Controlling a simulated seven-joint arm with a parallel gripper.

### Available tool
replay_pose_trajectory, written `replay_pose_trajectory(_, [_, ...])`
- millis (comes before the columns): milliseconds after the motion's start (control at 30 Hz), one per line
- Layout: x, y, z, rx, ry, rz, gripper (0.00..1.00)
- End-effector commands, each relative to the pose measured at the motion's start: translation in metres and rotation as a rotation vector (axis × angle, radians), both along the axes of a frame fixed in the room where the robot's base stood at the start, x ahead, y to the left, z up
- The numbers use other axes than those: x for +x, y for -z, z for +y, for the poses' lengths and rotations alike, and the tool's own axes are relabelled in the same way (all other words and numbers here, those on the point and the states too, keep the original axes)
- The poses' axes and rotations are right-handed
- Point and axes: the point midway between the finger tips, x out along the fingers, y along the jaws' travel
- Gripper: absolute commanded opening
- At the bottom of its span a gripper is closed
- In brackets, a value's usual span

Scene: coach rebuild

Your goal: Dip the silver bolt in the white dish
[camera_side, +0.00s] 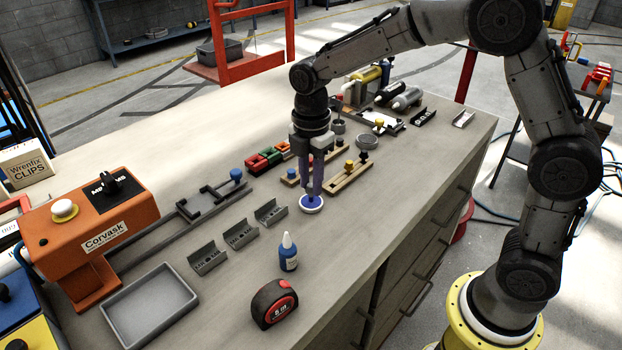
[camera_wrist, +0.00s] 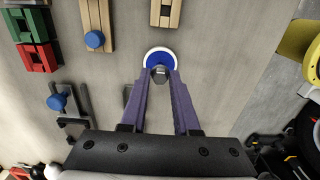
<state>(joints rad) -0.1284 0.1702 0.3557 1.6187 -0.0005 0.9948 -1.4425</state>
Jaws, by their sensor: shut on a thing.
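The white dish (camera_side: 312,208) is small and round with a blue inside. It stands on the bench near its right edge, and it also shows in the wrist view (camera_wrist: 147,54). My gripper (camera_side: 313,193) points straight down over the dish, its purple fingertips at or just above the blue. In the wrist view my gripper (camera_wrist: 160,76) is shut on the silver bolt (camera_wrist: 159,74), whose grey hex head shows between the fingertips. The bolt's lower end is hidden, so I cannot tell whether it touches the blue.
A blue bottle (camera_side: 288,252), a tape measure (camera_side: 273,303) and a grey tray (camera_side: 149,306) stand in front. Several small metal holders (camera_side: 240,233) are to the left. Wooden blocks (camera_side: 351,175) and red and green blocks (camera_side: 265,160) lie behind.

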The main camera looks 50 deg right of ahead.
Motion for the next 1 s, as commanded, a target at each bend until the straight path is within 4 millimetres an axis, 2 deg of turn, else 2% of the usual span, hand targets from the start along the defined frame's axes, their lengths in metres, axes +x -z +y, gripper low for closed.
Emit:
replay_pose_trajectory(133, [0.0,-0.004,0.0,0.0,0.0,0.004,0.0])
replay_pose_trajectory(1000, [0.0,-0.066,0.0,0.0,0.0,0.001,0.0])
